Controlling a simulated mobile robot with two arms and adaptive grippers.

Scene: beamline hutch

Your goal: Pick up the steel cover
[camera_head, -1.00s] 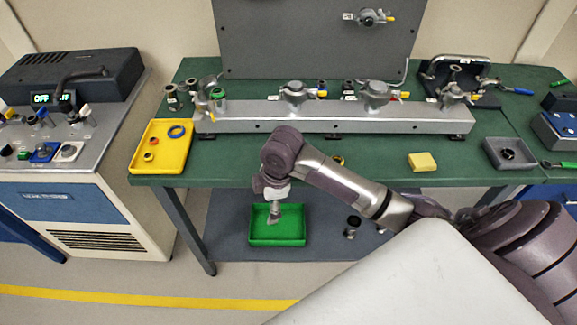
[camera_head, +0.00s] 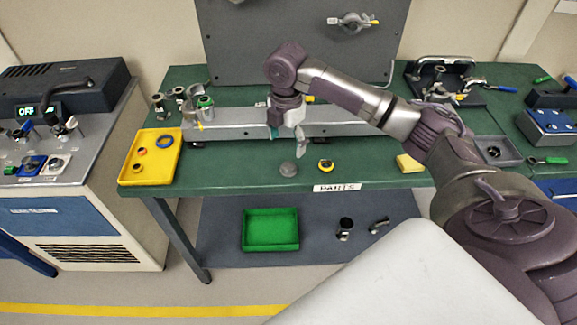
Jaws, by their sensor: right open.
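A small grey round piece (camera_head: 288,168), which looks like the steel cover, lies on the green table top near its front edge, left of the PARTS label. My right gripper (camera_head: 290,140) hangs down above and just behind it in the picture, in front of the grey rail. Its fingers are apart and nothing shows between them. A gap shows between the fingers and the grey piece; the exact height is hard to tell. My left gripper is not in view.
A small black and yellow ring (camera_head: 325,166) lies right of the grey piece. The grey rail (camera_head: 350,121) with fittings stands behind. A yellow tray (camera_head: 133,178) is at left, a yellow block (camera_head: 409,163) at right. A green tray (camera_head: 271,246) sits on the lower shelf.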

